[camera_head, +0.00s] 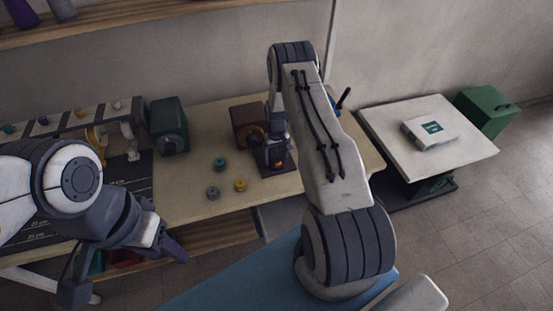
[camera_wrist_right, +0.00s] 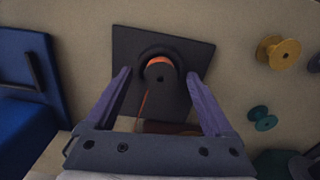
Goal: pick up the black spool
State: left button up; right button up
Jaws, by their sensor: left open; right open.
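In the right wrist view, a dark round piece with an orange band (camera_wrist_right: 160,66), apparently the black spool, sits on a dark square plate (camera_wrist_right: 190,55). My right gripper (camera_wrist_right: 158,78) is open, with one purple-grey finger on each side of this piece. I cannot tell whether the fingers touch it. In the head view the dark plate (camera_head: 286,166) lies on the wooden table, and my right arm hides much of that spot. My left gripper (camera_head: 168,245) is open and empty in front of the table's left part.
Teal (camera_head: 220,163), grey (camera_head: 212,193) and yellow (camera_head: 240,185) spools stand on the table left of the plate. A dark green box (camera_head: 168,126) and a brown box (camera_head: 246,124) stand behind. A white side table (camera_head: 465,145) holds a white box (camera_head: 430,135).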

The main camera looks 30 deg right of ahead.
jog(key=shift+c, duration=0.4)
grip_shut()
jog(key=shift+r, duration=0.15)
